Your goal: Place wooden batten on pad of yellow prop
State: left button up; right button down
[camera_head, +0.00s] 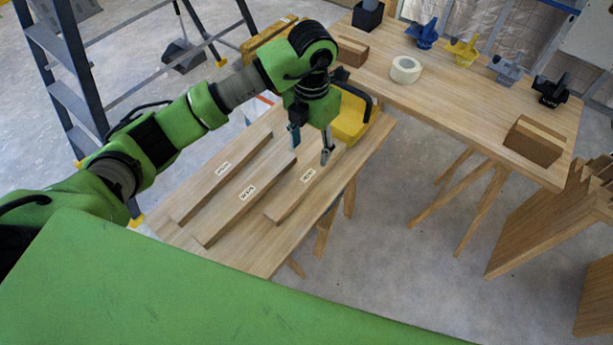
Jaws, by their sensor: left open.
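Three labelled wooden battens lie side by side on the near table: a left one (200,195), a middle one (224,217) and a right one (286,203). The label print is too small to read. My left gripper (312,153) is open and empty, pointing down above the far ends of the middle and right battens. It hides part of the right batten's far end. A small yellow prop (463,51) stands on the back table, between a blue and a grey one. Its pad is too small to make out clearly. My right gripper is not in view.
A yellow case (351,120) with a black handle sits at the far end of the near table (265,252). The back table (455,98) holds a tape roll (405,69), wood blocks (534,142) and a black prop (551,90). A stepladder (72,75) stands left.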

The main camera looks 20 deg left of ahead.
pick_arm(q)
send_over(307, 176)
jog(key=f, duration=0.6)
jog(key=shift+w+d+f+p, duration=0.15)
jog(key=shift+d+f+p, duration=0.1)
jog(key=shift+d+p, duration=0.1)
jog(key=f, duration=0.2)
jog(key=f+p, duration=0.1)
jog(key=f, duration=0.1)
jog(key=shift+s+a, duration=0.25)
jog(key=shift+a, duration=0.05)
jog(key=shift+f, duration=0.65)
jog(key=c, duration=1.3)
jog(key=shift+c, duration=0.7)
jog(key=shift+r, duration=0.15)
